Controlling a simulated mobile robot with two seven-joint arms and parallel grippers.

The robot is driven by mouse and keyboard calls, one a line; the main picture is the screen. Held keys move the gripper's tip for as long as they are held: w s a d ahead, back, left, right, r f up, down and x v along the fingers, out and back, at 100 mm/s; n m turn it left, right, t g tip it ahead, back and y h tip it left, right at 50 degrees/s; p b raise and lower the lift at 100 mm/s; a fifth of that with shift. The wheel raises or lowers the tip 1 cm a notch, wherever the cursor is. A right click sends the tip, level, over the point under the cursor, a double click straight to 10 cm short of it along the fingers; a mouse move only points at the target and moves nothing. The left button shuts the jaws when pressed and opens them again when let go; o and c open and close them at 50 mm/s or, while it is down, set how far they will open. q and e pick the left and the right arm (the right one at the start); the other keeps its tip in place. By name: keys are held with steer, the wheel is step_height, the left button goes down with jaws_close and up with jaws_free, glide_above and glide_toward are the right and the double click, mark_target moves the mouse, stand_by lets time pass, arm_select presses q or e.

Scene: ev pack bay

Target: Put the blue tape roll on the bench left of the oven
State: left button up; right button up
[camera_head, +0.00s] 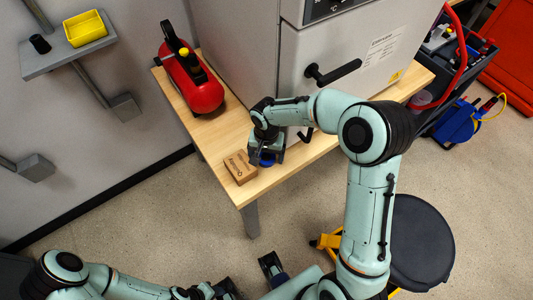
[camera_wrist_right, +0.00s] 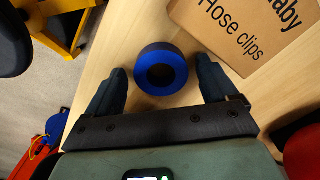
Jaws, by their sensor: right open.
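The blue tape roll (camera_head: 267,161) lies flat near the front edge of the wooden bench (camera_head: 222,135), partly hidden under my right gripper (camera_head: 266,158). In the right wrist view the roll (camera_wrist_right: 160,54) shows whole, with its hole facing the camera. My right gripper (camera_wrist_right: 160,88) is open, one finger on each side of the roll, with a visible gap on both sides. The grey oven (camera_head: 350,45) stands on the bench behind and to the right. My left gripper (camera_head: 228,289) is low at the bottom edge, partly cut off; its jaws are unclear.
A cardboard hose clips box (camera_head: 240,168) lies just left of the roll. A red compressor (camera_head: 192,80) stands on the bench left of the oven. Bare bench lies between compressor and box. A dark round stool (camera_head: 422,245) stands in front; a tool cart (camera_head: 455,60) is at right.

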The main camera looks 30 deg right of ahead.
arm_select(q)
steer(key=shift+w+r+p, duration=0.25)
steer(key=shift+r+p, duration=0.3)
steer(key=shift+r, duration=0.15)
arm_select(e)
step_height(320, 180, up, 12)
arm_select(q)
steer(key=shift+s, duration=0.1)
